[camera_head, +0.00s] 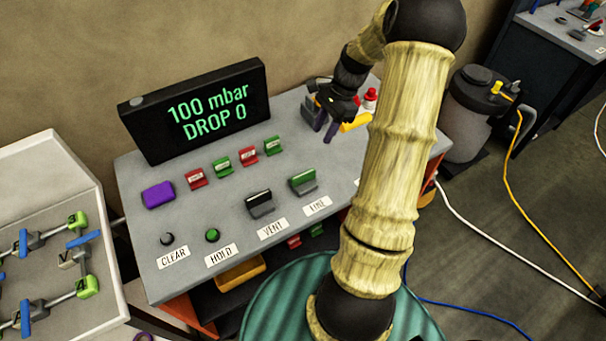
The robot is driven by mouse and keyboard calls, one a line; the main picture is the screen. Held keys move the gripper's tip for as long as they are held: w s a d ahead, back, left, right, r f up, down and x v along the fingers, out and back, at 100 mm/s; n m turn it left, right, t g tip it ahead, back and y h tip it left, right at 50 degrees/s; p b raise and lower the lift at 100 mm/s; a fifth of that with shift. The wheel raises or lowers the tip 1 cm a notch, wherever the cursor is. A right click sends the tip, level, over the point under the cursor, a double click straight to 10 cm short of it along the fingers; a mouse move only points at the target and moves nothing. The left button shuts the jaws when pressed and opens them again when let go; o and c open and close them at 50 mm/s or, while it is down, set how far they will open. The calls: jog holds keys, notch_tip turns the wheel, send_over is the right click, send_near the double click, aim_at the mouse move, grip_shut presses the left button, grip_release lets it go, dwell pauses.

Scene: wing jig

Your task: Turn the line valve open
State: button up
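A block with a green top (303,182) stands above the LINE label (317,206) on the grey bench panel. Its exact turn position is too small to read. My gripper (323,133) is above the panel's back right, behind and right of that block and apart from it. A yellow bar-like part (356,122) shows just right of the fingers. A red-capped piece (370,97) stands behind it. My arm hides the panel's right part.
A black display (195,110) reads 100 mbar, DROP 0. Several red and green tags stand behind. A grey canister (470,110) stands right.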

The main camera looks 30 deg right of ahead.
aim_at(303, 174)
jog(key=shift+f, duration=0.1)
jog(key=p+x, duration=0.4)
jog(key=x, duration=1.3)
jog(key=shift+f, duration=0.15)
grip_shut()
